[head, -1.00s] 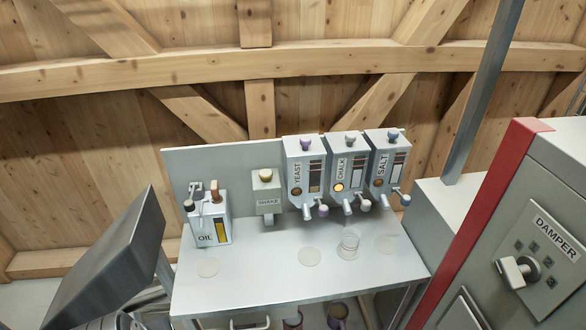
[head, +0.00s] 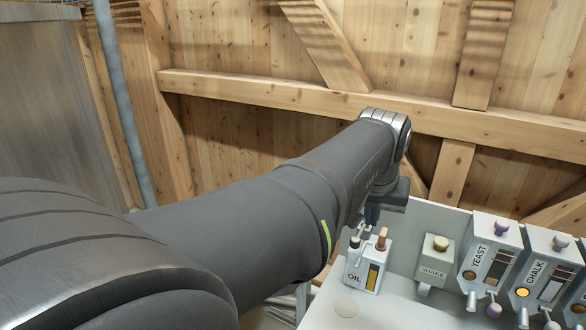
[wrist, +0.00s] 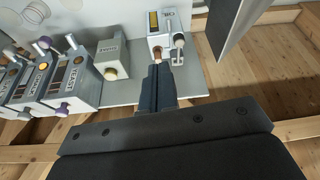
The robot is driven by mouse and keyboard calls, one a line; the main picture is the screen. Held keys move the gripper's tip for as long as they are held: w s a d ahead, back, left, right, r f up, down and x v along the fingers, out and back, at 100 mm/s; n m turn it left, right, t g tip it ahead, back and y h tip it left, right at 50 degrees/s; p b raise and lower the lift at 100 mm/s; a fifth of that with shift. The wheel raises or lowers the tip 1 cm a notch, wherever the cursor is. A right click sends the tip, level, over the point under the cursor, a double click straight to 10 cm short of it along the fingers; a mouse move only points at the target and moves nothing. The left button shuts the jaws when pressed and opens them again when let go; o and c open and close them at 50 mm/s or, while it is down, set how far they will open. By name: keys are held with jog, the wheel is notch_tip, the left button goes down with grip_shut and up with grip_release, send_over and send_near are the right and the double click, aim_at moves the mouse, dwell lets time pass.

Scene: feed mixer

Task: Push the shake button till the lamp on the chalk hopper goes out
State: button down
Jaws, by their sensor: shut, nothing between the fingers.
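The shake button (head: 441,243) is a yellowish knob on top of the grey box marked SHAKE (head: 434,270). In the wrist view the box (wrist: 110,52) and its button (wrist: 111,73) are left of my fingers. The chalk hopper (head: 541,270) stands to the right, and its lamp (head: 522,293) glows orange. In the wrist view the lamp (wrist: 43,66) shows orange too. My gripper (head: 371,222) is shut and empty, beside the oil can in the picture and apart from the button. Its closed fingers (wrist: 157,70) also show in the wrist view.
The oil can (head: 367,270) with a brown-topped part stands left of the shake box, close to my fingertips in both views; I cannot tell if they touch. The yeast hopper (head: 490,255) stands between the shake box and chalk hopper.

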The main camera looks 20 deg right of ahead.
jog(key=d+r+m, duration=0.1)
jog(key=d+r, duration=0.1)
jog(key=d, duration=1)
send_over(439, 241)
jog(key=s+a, duration=0.3)
jog(key=shift+w+d+f+m+g, duration=0.1)
jog(key=shift+w+f+m+g, duration=0.05)
jog(key=shift+f+m+g, duration=0.2)
jog(key=x, duration=0.8)
jog(key=a+x, duration=0.1)
jog(key=x, duration=0.4)
jog(key=shift+s+f, duration=0.25)
jog(key=shift+s, duration=0.05)
jog(key=shift+f, duration=0.4)
